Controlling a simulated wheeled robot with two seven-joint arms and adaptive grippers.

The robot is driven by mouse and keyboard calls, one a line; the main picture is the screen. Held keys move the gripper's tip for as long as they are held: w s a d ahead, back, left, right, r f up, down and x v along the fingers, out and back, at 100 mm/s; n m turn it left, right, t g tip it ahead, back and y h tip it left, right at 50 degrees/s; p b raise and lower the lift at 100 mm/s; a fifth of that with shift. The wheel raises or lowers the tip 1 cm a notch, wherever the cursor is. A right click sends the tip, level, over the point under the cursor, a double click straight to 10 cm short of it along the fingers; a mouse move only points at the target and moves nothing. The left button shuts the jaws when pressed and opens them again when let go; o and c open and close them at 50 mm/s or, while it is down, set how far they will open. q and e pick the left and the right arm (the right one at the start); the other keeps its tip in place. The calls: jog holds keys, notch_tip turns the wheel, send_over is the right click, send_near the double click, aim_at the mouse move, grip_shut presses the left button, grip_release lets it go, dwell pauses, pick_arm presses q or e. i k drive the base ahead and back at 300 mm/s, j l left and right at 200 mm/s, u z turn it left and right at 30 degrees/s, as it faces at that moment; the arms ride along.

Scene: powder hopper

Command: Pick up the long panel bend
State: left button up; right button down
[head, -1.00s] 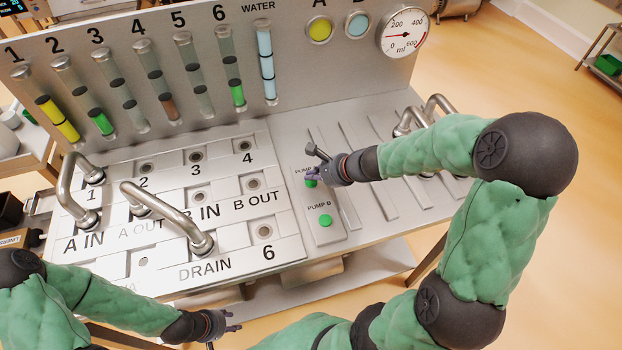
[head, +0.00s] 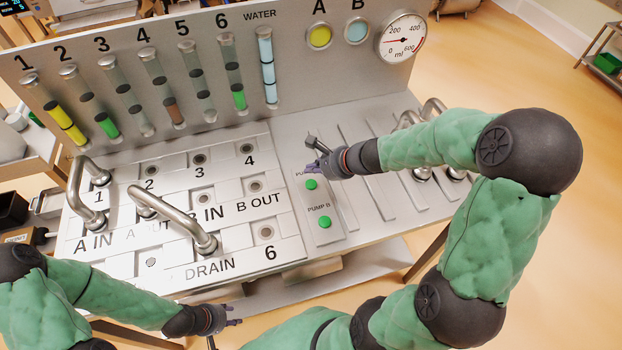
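Several bent metal pipes show in the head view, and I cannot tell for sure which is the long panel bend. The longest-looking bend (head: 178,219) runs slantwise across the port panel, from near port 2 to the port above DRAIN. A second bend (head: 77,196) joins port 1 and A IN at the left. Two more bends (head: 433,108) stand at the right end of the bench, partly behind my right arm. My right gripper (head: 312,155) is open and empty above the pump buttons. My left gripper (head: 226,325) is low in front of the panel, fingers apart and empty.
The upright back board carries numbered tubes, a water tube (head: 267,79) and a round gauge (head: 402,37). Green pump buttons (head: 325,222) lie below my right gripper. The slotted plates (head: 366,173) right of them look empty.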

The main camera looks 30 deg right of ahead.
aim_at(149, 205)
jog(key=k+l, duration=0.7)
jog(key=k, duration=0.2)
